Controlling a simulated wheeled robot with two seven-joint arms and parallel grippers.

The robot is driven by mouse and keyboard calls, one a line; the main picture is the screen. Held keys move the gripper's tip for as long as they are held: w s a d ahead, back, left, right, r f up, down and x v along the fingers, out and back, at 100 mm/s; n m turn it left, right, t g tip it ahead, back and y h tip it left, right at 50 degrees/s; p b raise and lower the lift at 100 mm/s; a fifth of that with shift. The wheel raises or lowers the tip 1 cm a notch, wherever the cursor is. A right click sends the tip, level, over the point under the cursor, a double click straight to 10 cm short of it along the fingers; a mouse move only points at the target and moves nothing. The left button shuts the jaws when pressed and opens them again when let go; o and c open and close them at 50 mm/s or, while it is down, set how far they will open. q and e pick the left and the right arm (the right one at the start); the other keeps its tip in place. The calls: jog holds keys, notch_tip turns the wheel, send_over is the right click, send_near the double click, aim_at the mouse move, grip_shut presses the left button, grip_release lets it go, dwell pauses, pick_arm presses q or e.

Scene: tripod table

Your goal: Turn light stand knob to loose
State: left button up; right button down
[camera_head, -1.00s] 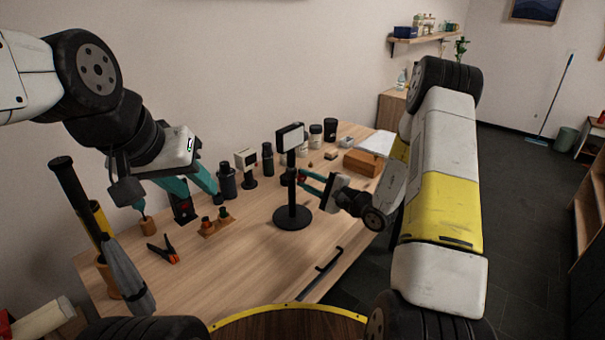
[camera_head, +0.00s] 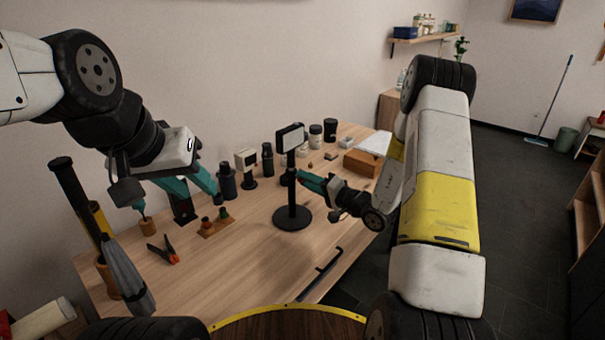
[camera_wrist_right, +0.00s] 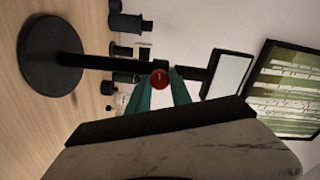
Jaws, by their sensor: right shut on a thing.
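The black light stand (camera_head: 292,217) stands upright on the table, with a round base, a thin pole and a rectangular lamp head (camera_head: 290,138). It lies sideways in the right wrist view (camera_wrist_right: 85,61). Its red knob (camera_wrist_right: 159,78) shows on the pole below the lamp head, between the teal fingertips. My right gripper (camera_wrist_right: 160,87) is shut on the knob; in the head view the gripper (camera_head: 301,174) reaches the pole from the right and hides the knob. My left gripper (camera_head: 180,205) is open and empty over the table's left part, with its fingers wide apart.
An orange-and-black clamp (camera_head: 163,251) and a small wooden block with pegs (camera_head: 215,228) lie left of the stand. Black cylinders (camera_head: 227,182) and jars stand behind. A brown box (camera_head: 362,162) is at the right. The table's front middle (camera_head: 240,260) is clear.

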jog(key=shift+n, duration=0.4)
jog(key=c, duration=1.1)
grip_release()
jog(key=shift+c, duration=0.2)
jog(key=v, duration=0.7)
jog(key=shift+s+d, duration=0.3)
jog(key=shift+s, duration=0.05)
